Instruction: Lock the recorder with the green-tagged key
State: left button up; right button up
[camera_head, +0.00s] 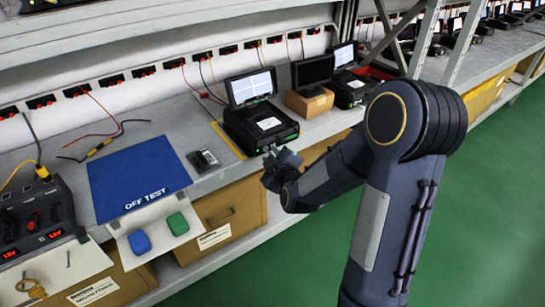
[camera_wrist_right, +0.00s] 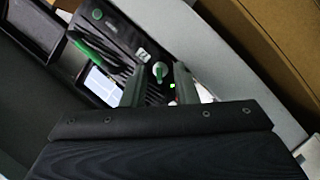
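The recorder (camera_head: 260,125), a black box with a raised lit screen, stands near the bench's front edge. In the right wrist view its dark face (camera_wrist_right: 118,50) shows a pale green round piece with a short stem (camera_wrist_right: 160,72); I cannot tell whether this is a key or a knob. My right gripper (camera_wrist_right: 160,90) is open, its two fingers on either side of the stem, contact unclear. In the head view the right gripper (camera_head: 275,158) is at the recorder's front. A green tag (camera_head: 178,223) and a blue tag (camera_head: 140,242) are on a white holder. My left gripper is out of view.
A blue OFF TEST mat (camera_head: 135,178) and a small dark item (camera_head: 204,160) lie left of the recorder. A cardboard box (camera_head: 309,103) and another recorder (camera_head: 348,88) stand to its right. A power unit (camera_head: 32,220) and brass keys (camera_head: 30,288) are at the left.

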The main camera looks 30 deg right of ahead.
jog(key=p+v, duration=0.1)
jog(key=v, duration=0.6)
jog(key=shift+s, duration=0.4)
jog(key=shift+a+r, duration=0.1)
jog(key=s+a+r+m+g+y+p, duration=0.15)
jog(key=s+a+m+g+y, duration=0.3)
jog(key=s, duration=0.65)
jog(key=s+a+r+m+g+y+b, duration=0.1)
jog(key=s+a+r+m+g+y, duration=0.3)
jog(key=s, duration=0.7)
notch_tip(320, 180, up, 25)
jog(key=h+p, duration=0.1)
jog(key=p, duration=2.6)
jog(key=shift+w+a, duration=0.25)
jog(key=shift+a, duration=0.15)
jog(key=shift+g+h, duration=0.25)
